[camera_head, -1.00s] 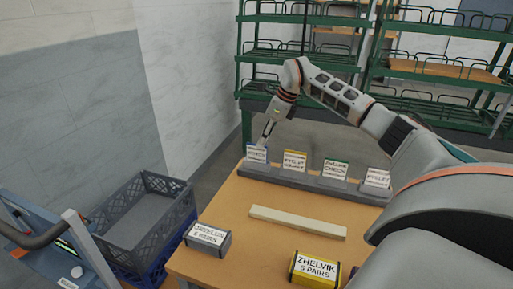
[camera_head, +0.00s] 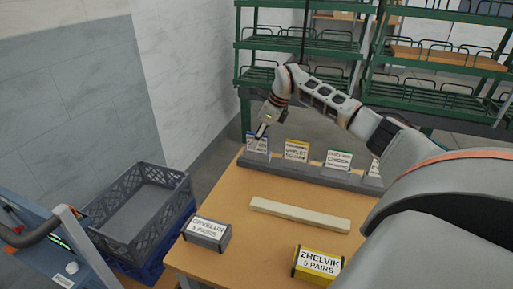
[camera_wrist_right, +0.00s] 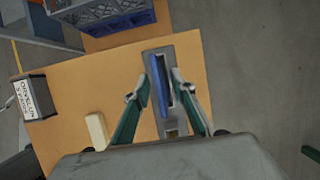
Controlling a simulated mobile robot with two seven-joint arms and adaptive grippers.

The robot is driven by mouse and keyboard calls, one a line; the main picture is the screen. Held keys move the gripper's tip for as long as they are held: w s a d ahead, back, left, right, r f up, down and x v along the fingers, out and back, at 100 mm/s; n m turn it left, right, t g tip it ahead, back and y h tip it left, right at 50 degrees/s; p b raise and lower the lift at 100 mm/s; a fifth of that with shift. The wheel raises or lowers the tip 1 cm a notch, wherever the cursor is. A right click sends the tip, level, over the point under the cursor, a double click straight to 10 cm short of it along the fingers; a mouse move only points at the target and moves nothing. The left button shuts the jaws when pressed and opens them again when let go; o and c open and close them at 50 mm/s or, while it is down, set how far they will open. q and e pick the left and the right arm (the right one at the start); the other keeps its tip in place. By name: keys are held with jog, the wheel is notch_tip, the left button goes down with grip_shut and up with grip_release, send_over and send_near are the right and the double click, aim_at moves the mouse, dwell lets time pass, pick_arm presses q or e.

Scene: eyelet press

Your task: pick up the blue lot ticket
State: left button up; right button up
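The blue lot ticket (camera_head: 257,145) is a white card with a blue top edge. It stands upright in the leftmost place of a grey holder (camera_head: 325,178) at the table's far edge. My right gripper (camera_head: 261,133) is over it, pointing down. In the right wrist view the ticket shows as a thin blue strip (camera_wrist_right: 161,86). The open fingers of the right gripper (camera_wrist_right: 162,76) are on either side of it, with gaps visible. Contact is not visible. My left gripper is not in view.
Yellow-edged (camera_head: 296,151) and green-edged (camera_head: 338,160) tickets stand in the same holder; another is partly hidden by my arm. A pale bar (camera_head: 300,215), a grey labelled block (camera_head: 207,233) and a yellow-black one (camera_head: 317,264) lie on the table. A grey crate (camera_head: 140,205) stands left.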

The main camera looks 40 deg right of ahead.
jog(key=shift+w+f, duration=0.1)
jog(key=shift+f, duration=0.1)
jog(key=shift+r, duration=0.1)
jog(key=shift+c, duration=0.4)
grip_shut()
